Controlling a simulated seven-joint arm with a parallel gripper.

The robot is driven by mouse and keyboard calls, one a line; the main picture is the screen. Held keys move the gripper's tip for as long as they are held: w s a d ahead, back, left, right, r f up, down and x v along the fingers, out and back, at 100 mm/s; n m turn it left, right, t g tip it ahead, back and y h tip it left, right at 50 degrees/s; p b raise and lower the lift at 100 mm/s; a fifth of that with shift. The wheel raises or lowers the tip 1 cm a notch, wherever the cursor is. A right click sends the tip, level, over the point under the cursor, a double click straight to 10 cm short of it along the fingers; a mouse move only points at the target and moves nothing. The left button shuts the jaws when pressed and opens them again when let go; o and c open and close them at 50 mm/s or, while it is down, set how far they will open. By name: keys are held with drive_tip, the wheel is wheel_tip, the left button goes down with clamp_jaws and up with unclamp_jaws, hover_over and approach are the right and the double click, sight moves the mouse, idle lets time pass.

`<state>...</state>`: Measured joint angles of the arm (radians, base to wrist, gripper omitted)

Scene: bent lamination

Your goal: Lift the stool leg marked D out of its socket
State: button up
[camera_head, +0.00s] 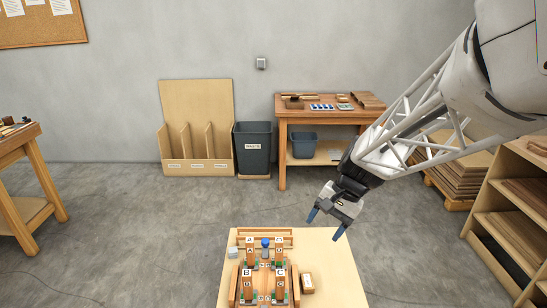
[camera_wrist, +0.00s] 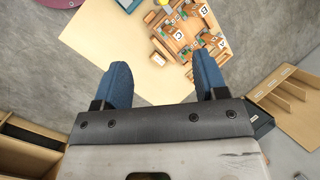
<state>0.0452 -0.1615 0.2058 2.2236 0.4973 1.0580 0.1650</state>
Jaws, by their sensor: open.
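The stool leg marked D (camera_head: 279,252) stands upright at the far right of a wooden holder on the pale table (camera_head: 335,275). Legs A (camera_head: 250,252), B (camera_head: 247,286) and C (camera_head: 279,287) stand around it. In the wrist view the small D label is hard to read; leg C (camera_wrist: 178,36) and leg B (camera_wrist: 203,11) show near the top. My gripper (camera_head: 325,225) is open and empty, above the table's far right part, apart from leg D and to its right. Its blue fingers also show in the wrist view (camera_wrist: 163,67). The socket around D's foot is mostly hidden.
A blue-topped object (camera_head: 265,243) stands between legs A and D. The table's right part is clear. A workbench (camera_head: 330,108), a grey bin (camera_head: 253,150) and shelves (camera_head: 515,215) stand farther off.

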drive_tip(key=w+a+f+m+y, duration=0.3)
drive_tip(key=w+f+m+y, duration=0.4)
drive_tip(key=w+f, duration=1.65)
drive_tip(key=m+t+y, duration=0.1)
drive_tip(key=m+y, duration=0.1)
drive_tip(key=m, duration=0.3)
approach(279, 250)
drive_tip(key=shift+w+a+f, duration=0.8)
drive_tip(key=shift+a+f, duration=0.25)
drive_tip(key=shift+f, duration=0.05)
drive_tip(key=shift+h, duration=0.3)
drive_tip(key=shift+x, duration=1.3)
drive_tip(key=shift+x, duration=2.6)
